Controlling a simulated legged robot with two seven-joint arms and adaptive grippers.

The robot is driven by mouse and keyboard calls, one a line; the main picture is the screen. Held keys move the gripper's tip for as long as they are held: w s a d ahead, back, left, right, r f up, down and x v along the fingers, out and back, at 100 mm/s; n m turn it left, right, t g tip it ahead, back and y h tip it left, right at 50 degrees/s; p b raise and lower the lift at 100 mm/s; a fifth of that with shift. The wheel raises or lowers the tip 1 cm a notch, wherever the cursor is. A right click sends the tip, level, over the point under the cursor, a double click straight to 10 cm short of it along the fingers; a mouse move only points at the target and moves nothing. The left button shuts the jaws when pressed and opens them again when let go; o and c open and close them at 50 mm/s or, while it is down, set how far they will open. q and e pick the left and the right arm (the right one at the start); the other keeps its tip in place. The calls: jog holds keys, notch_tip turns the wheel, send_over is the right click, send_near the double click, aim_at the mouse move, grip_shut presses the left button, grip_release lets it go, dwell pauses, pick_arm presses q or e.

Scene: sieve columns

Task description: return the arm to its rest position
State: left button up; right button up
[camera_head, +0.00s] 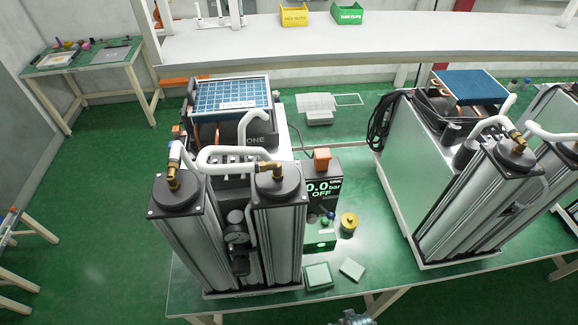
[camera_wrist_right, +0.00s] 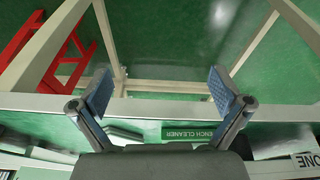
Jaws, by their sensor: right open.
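My right gripper (camera_wrist_right: 158,92) shows in the right wrist view, open, with its two blue-padded fingers wide apart and nothing between them. Beyond the fingers are a pale table frame (camera_wrist_right: 165,86) and the green floor. My left gripper is in neither view. In the head view a small grey metallic part shows at the bottom edge, too cut off to identify. The nearer sieve-column unit (camera_head: 273,225) stands upright on the green bench, with white hoses on its two black caps.
A second column unit (camera_head: 478,205) stands to the right. A display box (camera_head: 322,200) reading 0.0 bar OFF, a yellow round part (camera_head: 349,222) and two small pale blocks lie between them. In the wrist view, a red frame (camera_wrist_right: 58,45) and a green BENCH CLEANER label (camera_wrist_right: 195,134) are close by.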

jog(key=s+d+f+g+b, duration=0.1)
jog(key=s+f, duration=0.3)
jog(key=f, duration=0.6)
jog(key=s+f+b, duration=0.1)
jog(key=s+f, duration=0.4)
jog(key=f, duration=0.6)
jog(key=s+d+f, duration=0.2)
jog(key=s+f, duration=0.6)
jog(key=s, duration=0.3)
jog(key=shift+s+d+f+g+b, duration=0.25)
jog(key=shift+s+f+g+b, duration=0.05)
jog(key=shift+s+f+g, duration=0.1)
